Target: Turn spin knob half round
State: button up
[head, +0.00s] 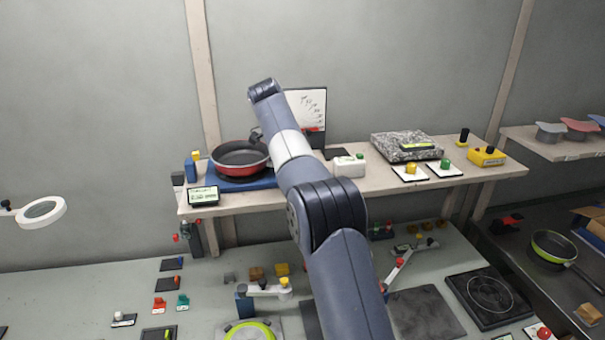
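Several small knobs are in the head view, and I cannot tell which is the spin knob. A yellow knob (411,168) and a green knob (444,161) stand on white plates at the front of the back shelf. A white knob (118,316) sits on a small plate at the lower left of the lower bench. My arm rises through the middle of the view, its wrist above the shelf near the red pan. My gripper's fingers cannot be made out, so whether it is open or shut does not show. Nothing is seen held.
A red pan (241,158) sits at the left of the shelf (385,183), beside a small display (203,196). A speckled slab (405,147) and a yellow box (487,156) stand to the right. My arm covers part of the shelf and the cluttered lower bench.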

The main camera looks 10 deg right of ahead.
jog(key=shift+f, duration=0.15)
jog(key=o, duration=1)
jog(key=shift+c, duration=0.2)
